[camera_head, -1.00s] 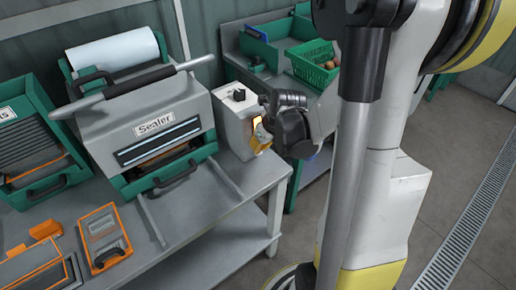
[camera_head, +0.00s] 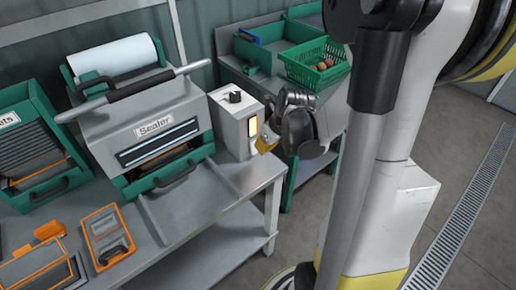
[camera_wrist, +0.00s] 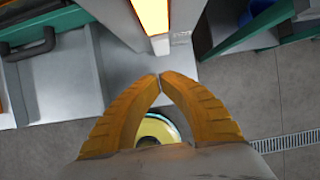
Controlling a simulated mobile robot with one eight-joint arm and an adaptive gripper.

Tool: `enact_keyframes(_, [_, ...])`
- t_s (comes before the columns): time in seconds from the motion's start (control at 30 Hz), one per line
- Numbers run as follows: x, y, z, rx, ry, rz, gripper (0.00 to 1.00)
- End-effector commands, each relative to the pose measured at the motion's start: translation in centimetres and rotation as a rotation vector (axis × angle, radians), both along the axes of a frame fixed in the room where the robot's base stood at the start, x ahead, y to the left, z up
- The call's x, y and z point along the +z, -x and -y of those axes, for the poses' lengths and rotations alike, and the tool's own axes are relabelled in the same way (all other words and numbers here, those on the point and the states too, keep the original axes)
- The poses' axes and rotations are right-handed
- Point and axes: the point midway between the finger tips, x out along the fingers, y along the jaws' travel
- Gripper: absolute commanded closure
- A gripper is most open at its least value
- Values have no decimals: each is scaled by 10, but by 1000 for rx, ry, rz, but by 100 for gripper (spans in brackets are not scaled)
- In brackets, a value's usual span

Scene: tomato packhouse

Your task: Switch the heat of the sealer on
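The sealer (camera_head: 160,112) is a grey machine with green trim and a "Sealer" label on the bench. A white control box (camera_head: 226,124) stands at its right, with a black knob (camera_head: 235,97) on top. On the box's right-hand face is a glowing orange switch (camera_head: 252,126), also bright at the top of the wrist view (camera_wrist: 151,14). My gripper (camera_head: 262,147) is beside the lower part of that face, just below and right of the switch. In the wrist view its orange fingers (camera_wrist: 160,77) meet at the tips, with nothing between them, apart from the lit switch.
The grey bench (camera_head: 205,200) carries an orange-framed tray (camera_head: 106,236) and green racks at left. A green crate (camera_head: 316,66) with a few round items stands on another bench behind my gripper. Grey floor with a drain grate (camera_head: 465,200) lies to the right.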

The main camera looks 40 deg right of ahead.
Motion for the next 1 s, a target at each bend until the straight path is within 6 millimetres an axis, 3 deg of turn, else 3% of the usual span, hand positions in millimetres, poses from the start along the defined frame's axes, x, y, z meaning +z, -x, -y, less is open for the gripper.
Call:
enact_keyframes(0.03, [21, 1, -1, 1, -1, 1, 100])
enact_keyframes(0.1, [38, 2, -1, 2, 0, 0, 100])
enact_keyframes(0.4, [86, 5, -1, 2, 0, 0, 100])
enact_keyframes(1.0, [93, 5, -1, 2, 0, 0, 100])
